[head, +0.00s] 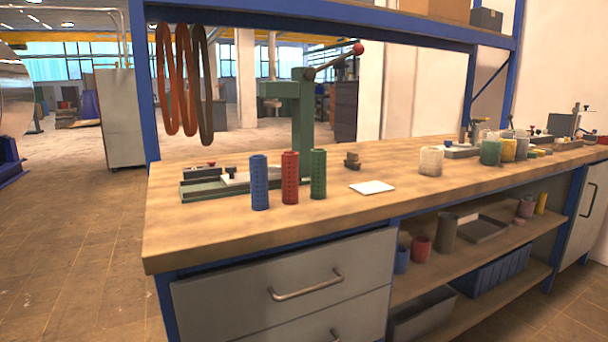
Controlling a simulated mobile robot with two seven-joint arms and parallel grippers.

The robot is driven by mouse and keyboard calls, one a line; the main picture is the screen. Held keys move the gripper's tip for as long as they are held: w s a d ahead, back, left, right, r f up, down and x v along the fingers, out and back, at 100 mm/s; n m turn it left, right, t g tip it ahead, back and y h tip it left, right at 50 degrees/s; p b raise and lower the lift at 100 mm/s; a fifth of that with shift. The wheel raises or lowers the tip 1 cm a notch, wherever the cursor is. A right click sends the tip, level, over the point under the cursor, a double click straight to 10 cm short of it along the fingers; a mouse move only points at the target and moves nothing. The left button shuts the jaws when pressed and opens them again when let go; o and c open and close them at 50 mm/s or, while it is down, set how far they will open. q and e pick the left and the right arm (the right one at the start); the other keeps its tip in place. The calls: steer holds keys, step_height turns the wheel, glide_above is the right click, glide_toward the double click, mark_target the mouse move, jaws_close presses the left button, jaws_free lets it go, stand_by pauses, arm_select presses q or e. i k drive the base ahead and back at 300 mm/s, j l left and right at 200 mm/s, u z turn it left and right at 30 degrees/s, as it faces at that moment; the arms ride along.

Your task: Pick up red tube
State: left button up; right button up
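The red tube (290,177) stands upright on the wooden workbench (215,226), towards its left end. It has rows of small dark marks on its side. A blue tube (259,182) stands close on its left and a green tube (318,174) close on its right, both upright and of similar height. Narrow gaps show between the tubes. Neither of my grippers is in the head view.
A green press (302,115) with a red-knobbed lever stands behind the tubes. A white plate (372,187) lies to their right, with a pale cup (431,161) beyond. The bench front before the tubes is clear. Rings (185,80) hang at the left post.

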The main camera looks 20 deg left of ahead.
mark_target(290, 160)
steer(key=i+j+z, duration=0.2)
steer(key=j, duration=0.15)
steer(key=i+j+z, duration=0.2)
steer(key=j, duration=0.15)
steer(key=j+z, duration=0.15)
steer(key=j, duration=0.2)
steer(key=i, duration=0.05)
